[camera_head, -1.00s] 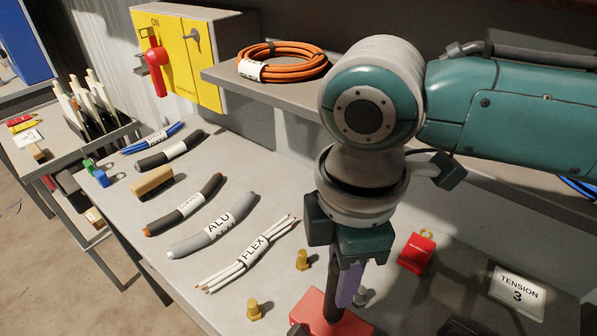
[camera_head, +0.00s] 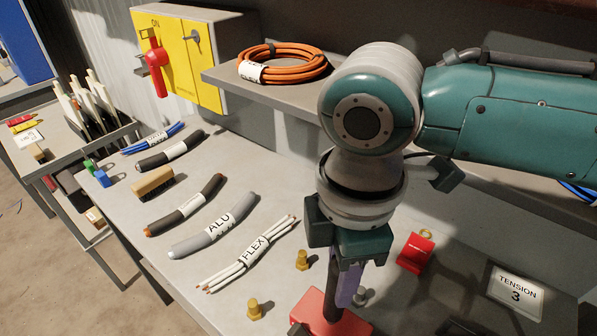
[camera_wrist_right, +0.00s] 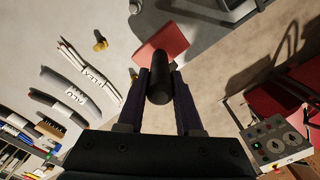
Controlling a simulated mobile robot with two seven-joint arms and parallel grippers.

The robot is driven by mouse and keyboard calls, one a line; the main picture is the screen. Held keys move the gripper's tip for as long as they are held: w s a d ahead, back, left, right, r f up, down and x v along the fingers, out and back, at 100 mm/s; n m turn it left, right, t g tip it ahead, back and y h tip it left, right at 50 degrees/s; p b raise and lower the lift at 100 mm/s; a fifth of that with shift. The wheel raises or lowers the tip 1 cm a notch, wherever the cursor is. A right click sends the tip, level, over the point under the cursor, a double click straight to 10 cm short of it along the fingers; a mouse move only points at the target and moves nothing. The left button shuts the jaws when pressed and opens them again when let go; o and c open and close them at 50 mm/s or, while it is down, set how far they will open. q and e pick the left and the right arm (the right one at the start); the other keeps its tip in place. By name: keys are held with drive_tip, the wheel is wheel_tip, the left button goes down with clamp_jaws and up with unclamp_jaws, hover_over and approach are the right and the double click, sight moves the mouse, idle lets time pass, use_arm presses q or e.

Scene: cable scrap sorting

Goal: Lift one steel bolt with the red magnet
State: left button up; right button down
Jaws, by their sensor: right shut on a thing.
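The red magnet (camera_head: 334,318) is a red block with a dark upright handle, at the bottom of the head view. My right gripper (camera_head: 345,287) is shut on that handle. In the right wrist view the fingers (camera_wrist_right: 160,92) close on the black handle, with the red block (camera_wrist_right: 161,42) beyond it. A grey steel bolt (camera_head: 360,297) stands just right of the gripper, partly hidden by it. I cannot tell whether the magnet touches the table or any bolt. My left gripper is not in view.
Two brass-coloured bolts stand to the left, one near (camera_head: 254,309) and one farther back (camera_head: 302,260). FLEX cables (camera_head: 250,252) and other cable pieces lie farther left. A red block with a yellow ring (camera_head: 415,253) and a TENSION 3 card (camera_head: 516,292) are to the right.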

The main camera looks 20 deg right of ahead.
drive_tip(key=shift+w+f+b, duration=0.1)
drive_tip(key=shift+f+b, duration=0.25)
drive_tip(key=shift+f, duration=0.15)
idle(1.0)
drive_tip(key=shift+r, duration=0.1)
idle(0.3)
